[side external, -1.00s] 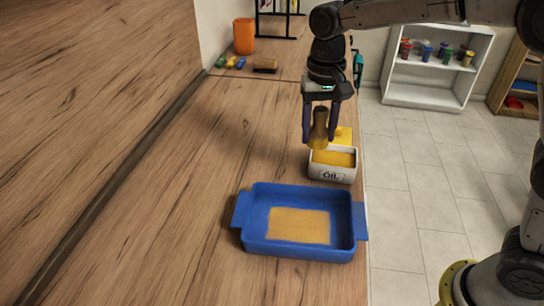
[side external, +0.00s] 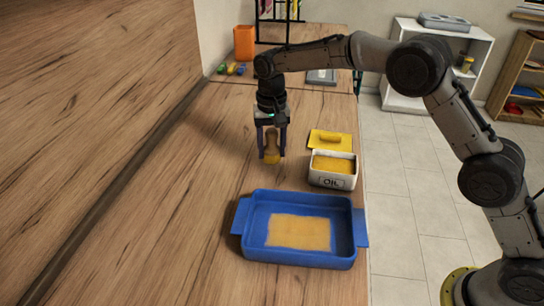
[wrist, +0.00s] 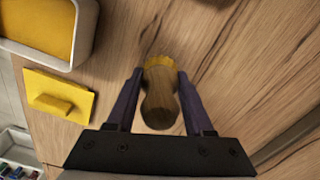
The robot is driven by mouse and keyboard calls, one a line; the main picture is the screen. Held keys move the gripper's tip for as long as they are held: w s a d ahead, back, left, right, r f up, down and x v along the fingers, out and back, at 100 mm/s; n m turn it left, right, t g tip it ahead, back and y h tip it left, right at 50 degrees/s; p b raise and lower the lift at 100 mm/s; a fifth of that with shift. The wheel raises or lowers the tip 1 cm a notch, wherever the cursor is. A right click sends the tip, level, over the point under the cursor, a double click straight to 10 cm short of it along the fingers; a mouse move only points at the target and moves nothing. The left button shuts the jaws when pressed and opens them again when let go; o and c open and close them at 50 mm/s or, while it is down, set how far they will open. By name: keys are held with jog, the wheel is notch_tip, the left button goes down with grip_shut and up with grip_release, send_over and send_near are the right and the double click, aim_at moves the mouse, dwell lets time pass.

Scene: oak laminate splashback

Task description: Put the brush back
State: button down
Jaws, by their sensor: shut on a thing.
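My gripper (side external: 271,154) is shut on the brush (side external: 271,147), which has a brown wooden handle and yellow bristles pointing down. The brush is upright over the counter, left of the oil box; I cannot tell whether its bristles touch the surface. In the wrist view the brush (wrist: 160,100) sits between the two purple fingers (wrist: 160,88). The white box marked OIL (side external: 332,181) holds yellow oil, and its yellow lid (side external: 330,141) lies just behind it. The blue tray (side external: 255,250) stands in front, with a yellowish patch on its floor.
The wooden counter (side external: 185,200) is clear left of the tray and around the brush. At the back are an orange cup (side external: 244,42), several small coloured items (side external: 231,69), a grey item (side external: 321,77) and a black rack. A wall stands on the left.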

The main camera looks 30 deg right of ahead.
aim_at(272, 158)
jog(key=shift+f, duration=1.4)
jog(key=shift+s+f, duration=0.1)
jog(key=shift+f, duration=0.05)
jog(key=shift+c, duration=1.4)
grip_release()
notch_tip(272, 158, up, 12)
jog(key=shift+r, duration=0.2)
